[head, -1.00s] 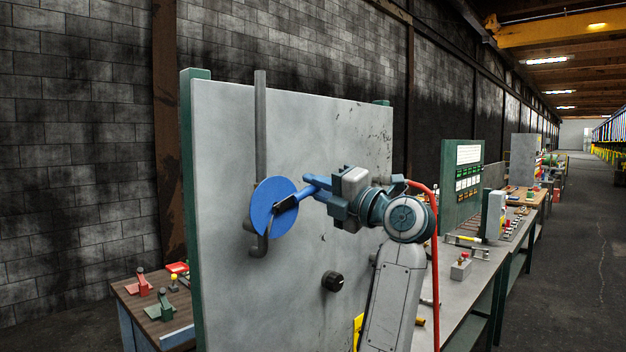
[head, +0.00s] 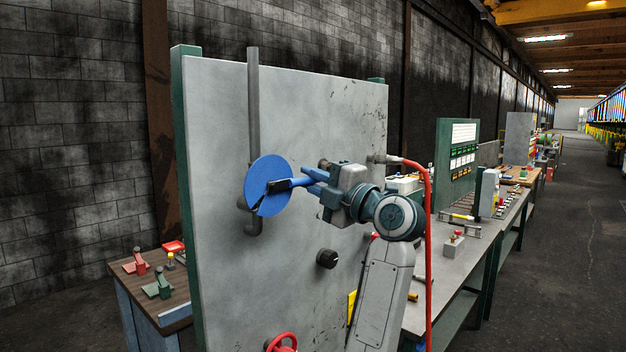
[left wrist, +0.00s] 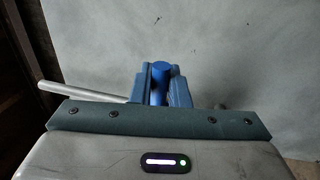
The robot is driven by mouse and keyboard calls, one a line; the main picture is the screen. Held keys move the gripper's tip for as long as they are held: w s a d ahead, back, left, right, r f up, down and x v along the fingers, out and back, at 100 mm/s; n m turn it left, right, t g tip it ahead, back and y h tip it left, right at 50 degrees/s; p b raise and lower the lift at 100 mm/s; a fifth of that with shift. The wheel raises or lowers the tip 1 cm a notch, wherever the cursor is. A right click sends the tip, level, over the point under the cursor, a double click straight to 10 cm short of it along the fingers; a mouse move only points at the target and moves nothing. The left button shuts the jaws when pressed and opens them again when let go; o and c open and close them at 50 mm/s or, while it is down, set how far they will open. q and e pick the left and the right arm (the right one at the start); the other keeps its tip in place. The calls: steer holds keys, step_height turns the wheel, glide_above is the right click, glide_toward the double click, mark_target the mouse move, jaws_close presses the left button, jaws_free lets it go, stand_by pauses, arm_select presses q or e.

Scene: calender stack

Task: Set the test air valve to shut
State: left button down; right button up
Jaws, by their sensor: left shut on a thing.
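The test air valve is a round blue disc (head: 262,172) on a vertical grey pipe (head: 253,105), fixed to the front of a large grey panel. A lever (head: 280,187), dark near the disc, points right from it and is close to level. My left gripper (head: 314,182) is at the right of the disc, shut on the valve lever. In the left wrist view, a blue cylindrical handle end (left wrist: 158,85) shows between the two blue fingers. The fingers hide part of the lever. My right gripper is not in view.
The grey panel (head: 330,120) stands upright behind the valve. A black knob (head: 327,258) and a red handwheel (head: 281,342) are lower on it. A red hose (head: 430,240) hangs at the right. A small wooden table (head: 135,285) with clamps stands at the left.

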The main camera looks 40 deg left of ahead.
arm_select(q)
steer(key=c, duration=1.6)
jaws_free()
steer(key=shift+c, duration=0.2)
steer(key=shift+o, duration=0.9)
steer(key=shift+a, duration=0.1)
steer(key=shift+f, duration=0.1)
steer(key=shift+d+f, duration=0.1)
steer(key=shift+d, duration=0.15)
steer(key=w+b+v, duration=0.1)
steer(key=b+v, duration=0.4)
steer(key=v, duration=0.5)
steer(key=shift+s+d, duration=0.15)
steer(key=shift+s, duration=0.3)
